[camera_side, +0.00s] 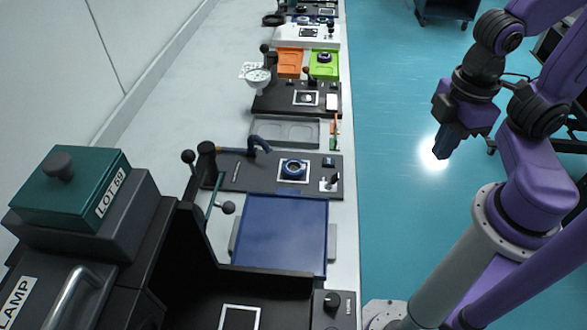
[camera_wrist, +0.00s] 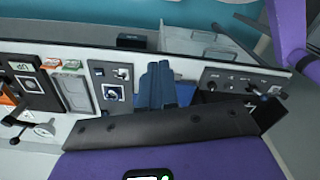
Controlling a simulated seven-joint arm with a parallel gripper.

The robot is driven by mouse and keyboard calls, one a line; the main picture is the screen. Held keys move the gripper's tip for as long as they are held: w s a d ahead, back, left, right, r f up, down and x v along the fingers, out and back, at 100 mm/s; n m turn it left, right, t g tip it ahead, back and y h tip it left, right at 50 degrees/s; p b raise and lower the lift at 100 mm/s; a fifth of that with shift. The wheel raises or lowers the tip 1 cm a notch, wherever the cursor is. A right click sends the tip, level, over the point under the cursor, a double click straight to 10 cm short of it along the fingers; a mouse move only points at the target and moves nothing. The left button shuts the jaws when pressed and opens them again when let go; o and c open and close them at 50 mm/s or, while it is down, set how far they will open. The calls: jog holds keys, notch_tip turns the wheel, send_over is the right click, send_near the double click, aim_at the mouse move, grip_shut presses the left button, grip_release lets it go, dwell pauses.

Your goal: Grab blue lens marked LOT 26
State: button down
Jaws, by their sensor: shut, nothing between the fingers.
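A round dark blue lens (camera_side: 293,169) sits on a white square on a black station plate (camera_side: 240,181) in the side view. It also shows on its plate in the wrist view (camera_wrist: 113,92), left of my fingers. Another dark blue round piece (camera_side: 324,58) lies in the green tray farther back. I cannot read LOT 26 on either. My gripper (camera_side: 440,153) is shut and empty, raised over the floor side to the right of the bench, apart from both pieces. Its dark blue fingers also show in the wrist view (camera_wrist: 157,83).
A blue tray (camera_side: 281,232) lies in front of the lens plate, and a grey tray (camera_side: 284,131) behind it. A dark curved lever (camera_side: 259,144) and ball-ended levers (camera_side: 189,157) stand left of the lens.

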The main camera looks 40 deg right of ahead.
jog(key=shift+c, duration=0.8)
grip_release()
jog(key=n, duration=1.2)
send_over(293, 167)
notch_tip(293, 167, down, 5)
jog(key=f, duration=1.2)
jog(key=shift+a+f, duration=0.2)
jog(key=f, duration=0.3)
jog(key=shift+s+d+f, duration=0.15)
jog(key=shift+d+f, duration=0.1)
jog(key=shift+f, duration=0.85)
